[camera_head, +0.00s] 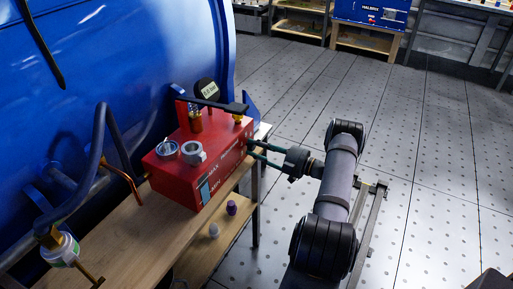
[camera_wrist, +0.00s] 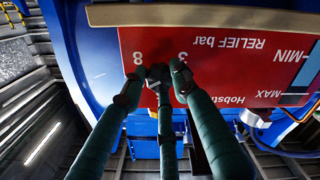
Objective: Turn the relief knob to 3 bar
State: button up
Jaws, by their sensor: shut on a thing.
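The red unit (camera_head: 190,165) stands on a wooden bench beside a big blue tank. In the wrist view its red front panel (camera_wrist: 225,70) appears upside down, with "RELIEF bar", an 8 at left and a 3 at right. My gripper (camera_head: 250,148) reaches the unit's right-hand front from the right. In the wrist view its green fingers (camera_wrist: 157,78) close together at the panel between the two numbers, shut on the relief knob. The knob is mostly hidden by the fingertips, and its pointer cannot be made out.
Purple (camera_head: 231,207) and white (camera_head: 214,230) small items sit on the lower shelf. A blue hose (camera_head: 82,185) runs at left. The floor at right is open.

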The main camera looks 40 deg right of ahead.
jog(key=c, duration=0.3)
